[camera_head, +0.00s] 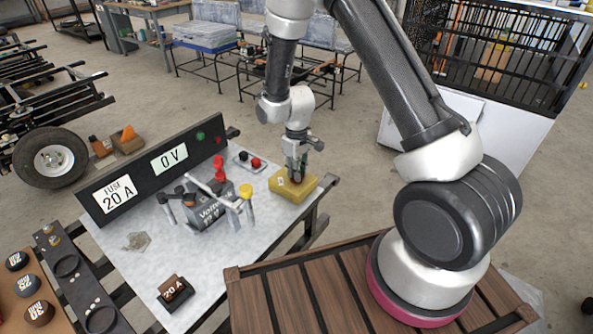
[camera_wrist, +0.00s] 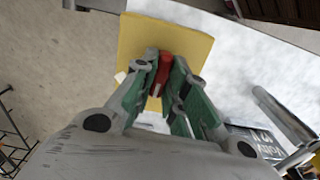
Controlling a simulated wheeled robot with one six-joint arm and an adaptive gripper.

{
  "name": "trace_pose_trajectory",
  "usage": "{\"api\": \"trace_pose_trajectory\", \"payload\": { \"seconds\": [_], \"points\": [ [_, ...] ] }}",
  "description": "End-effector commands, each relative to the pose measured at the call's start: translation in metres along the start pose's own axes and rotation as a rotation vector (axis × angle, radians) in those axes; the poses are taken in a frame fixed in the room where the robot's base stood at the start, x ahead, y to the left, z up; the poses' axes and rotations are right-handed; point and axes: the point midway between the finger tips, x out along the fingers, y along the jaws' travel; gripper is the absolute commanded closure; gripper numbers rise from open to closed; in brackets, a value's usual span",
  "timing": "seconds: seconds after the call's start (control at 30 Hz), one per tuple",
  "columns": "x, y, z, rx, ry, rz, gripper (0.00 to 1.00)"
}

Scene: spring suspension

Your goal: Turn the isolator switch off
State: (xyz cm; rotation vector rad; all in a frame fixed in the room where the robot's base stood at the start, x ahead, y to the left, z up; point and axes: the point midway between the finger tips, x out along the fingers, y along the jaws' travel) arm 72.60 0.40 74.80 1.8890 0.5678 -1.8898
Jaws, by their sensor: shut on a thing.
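The isolator switch is a yellow box (camera_head: 292,186) with a red handle (camera_wrist: 161,74) on its top. It stands near the right end of the grey bench top. In the wrist view the yellow box (camera_wrist: 196,46) lies under my fingers. My gripper (camera_head: 297,170) reaches down over the box from above. In the wrist view my gripper (camera_wrist: 160,85) has its green-padded fingers on both sides of the red handle, shut on it. The handle's lower part is hidden by the fingers.
A small plate with red and black knobs (camera_head: 249,161) lies between. A fuse holder (camera_head: 174,292) sits at the front.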

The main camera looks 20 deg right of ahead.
Motion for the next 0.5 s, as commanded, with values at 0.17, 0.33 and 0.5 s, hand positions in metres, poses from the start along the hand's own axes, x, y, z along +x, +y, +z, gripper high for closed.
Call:
{"api": "trace_pose_trajectory", "payload": {
  "seconds": [0.17,0.33,0.5],
  "points": [
    [-0.0003,0.0001,-0.0002,-0.165,0.0,0.0,1.0],
    [-0.0003,0.0001,-0.0002,-0.326,0.0,0.0,1.0],
    [-0.0003,0.0002,-0.0002,-0.482,0.0,0.0,1.0]
  ]
}}
